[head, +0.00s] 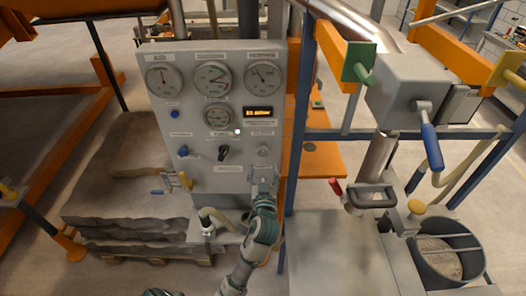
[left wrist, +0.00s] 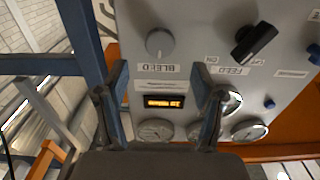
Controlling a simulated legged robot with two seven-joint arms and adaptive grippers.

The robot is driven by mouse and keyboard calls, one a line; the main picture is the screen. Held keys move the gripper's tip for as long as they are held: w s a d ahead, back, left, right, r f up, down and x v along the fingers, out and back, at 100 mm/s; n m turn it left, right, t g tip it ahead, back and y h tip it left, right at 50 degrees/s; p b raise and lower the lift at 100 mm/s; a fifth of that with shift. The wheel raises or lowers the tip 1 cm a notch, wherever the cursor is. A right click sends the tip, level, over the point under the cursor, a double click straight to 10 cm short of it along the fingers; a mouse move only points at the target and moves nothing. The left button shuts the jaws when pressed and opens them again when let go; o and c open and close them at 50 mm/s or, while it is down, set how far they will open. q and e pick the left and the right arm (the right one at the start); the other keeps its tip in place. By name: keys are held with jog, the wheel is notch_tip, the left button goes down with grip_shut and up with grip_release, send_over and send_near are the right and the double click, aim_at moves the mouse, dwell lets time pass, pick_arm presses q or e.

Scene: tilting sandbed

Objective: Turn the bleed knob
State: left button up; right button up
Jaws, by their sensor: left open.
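The bleed knob (left wrist: 160,43) is a round grey knob on the light grey panel (left wrist: 200,18). It has a BLEED label (left wrist: 158,68) beside it, upside down in the left wrist view. In the head view the knob (head: 263,151) sits at the panel's lower right. My left gripper (head: 263,172) is just below it in that view. In the left wrist view my left gripper (left wrist: 160,77) is open and empty, its fingers spread wider than the knob. The knob lies beyond the fingertips, roughly centred between them, and appears untouched. My right gripper is not in view.
A black feed knob (head: 223,153) is left of the bleed knob. Several gauges (head: 212,76) and a lit display (head: 258,112) are above. A blue post (head: 299,115) stands close to the panel's right edge.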

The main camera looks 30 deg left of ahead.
aim_at(263, 154)
pick_arm(q)
jog(key=p+x, duration=0.1)
jog(key=x, duration=0.5)
jog(key=shift+w+a, duration=0.2)
jog(key=shift+w, duration=0.05)
jog(key=shift+w+a+p, duration=0.25)
jog(key=shift+w+p, duration=0.05)
jog(key=shift+w, duration=0.3)
jog(key=c, duration=1.1)
jog(key=shift+c, duration=0.2)
